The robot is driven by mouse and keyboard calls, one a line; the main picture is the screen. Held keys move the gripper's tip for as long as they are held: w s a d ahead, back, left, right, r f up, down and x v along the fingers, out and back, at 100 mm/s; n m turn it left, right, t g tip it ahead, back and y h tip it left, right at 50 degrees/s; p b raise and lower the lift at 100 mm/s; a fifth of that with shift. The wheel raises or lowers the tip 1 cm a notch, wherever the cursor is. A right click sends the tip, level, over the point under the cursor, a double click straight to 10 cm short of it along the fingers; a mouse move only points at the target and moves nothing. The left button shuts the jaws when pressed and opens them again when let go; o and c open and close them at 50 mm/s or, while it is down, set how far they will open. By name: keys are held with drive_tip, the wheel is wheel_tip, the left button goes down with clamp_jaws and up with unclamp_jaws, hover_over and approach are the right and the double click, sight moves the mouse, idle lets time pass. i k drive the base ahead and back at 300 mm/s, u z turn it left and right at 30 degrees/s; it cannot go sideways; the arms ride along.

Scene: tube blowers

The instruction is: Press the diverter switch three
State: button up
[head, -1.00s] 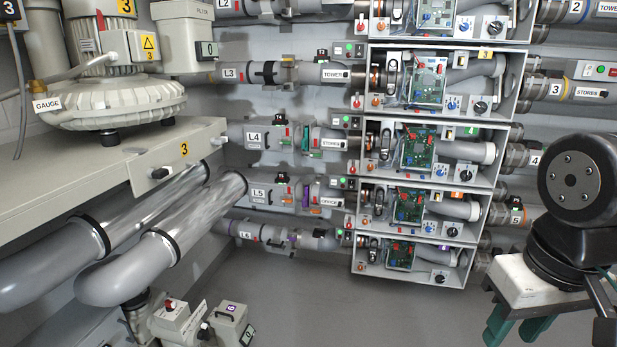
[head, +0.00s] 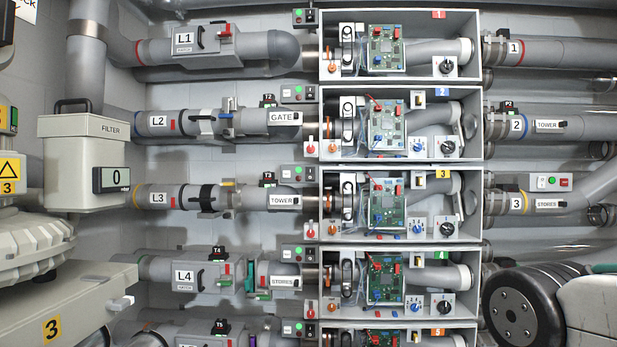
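The row marked 3 runs across the middle of the head view. Its open grey box (head: 476,205) carries a yellow 3 label (head: 443,174) and holds a green circuit board (head: 384,205). A small pale rocker-like switch (head: 417,180) sits left of that label. Blue (head: 417,226) and black (head: 446,227) knobs are below it. A black T3 part (head: 268,180) sits on the L3 pipe (head: 152,197) at left. I cannot tell which part is the diverter switch. My gripper is out of view; only part of my arm shows at lower right.
Similar boxes are stacked above and below, such as box 2 (head: 476,99) and box 4 (head: 476,309). A panel with green and red buttons (head: 552,182) is on the right. A filter housing (head: 84,170) and a beige machine (head: 35,245) fill the left side.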

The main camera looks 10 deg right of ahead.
sight(310, 172)
drive_tip(key=k, duration=0.55)
drive_tip(key=u, duration=0.9)
drive_tip(key=i, duration=1.55)
drive_tip(key=z, duration=0.55)
drive_tip(key=i, duration=0.5)
drive_tip(key=z, duration=0.3)
